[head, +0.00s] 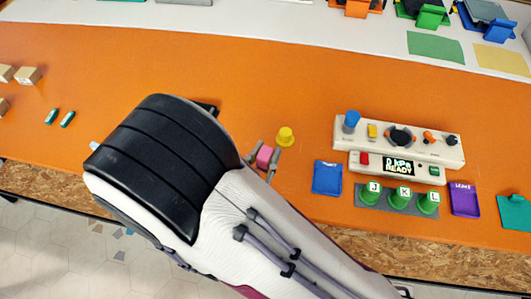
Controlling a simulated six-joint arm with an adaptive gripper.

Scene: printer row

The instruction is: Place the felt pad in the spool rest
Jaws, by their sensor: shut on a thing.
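My gripper (264,156) shows just past the edge of my arm, low over the orange mat. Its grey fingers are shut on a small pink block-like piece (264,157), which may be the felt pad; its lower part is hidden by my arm. I cannot pick out the spool rest for certain. A dark flat edge (208,108) shows behind the black cover of my arm, mostly hidden. Whether the pink piece touches the mat cannot be told.
A yellow peg (285,137) stands close to the gripper's right. Small green pieces (67,120) lie left. The mat's upper middle is clear.

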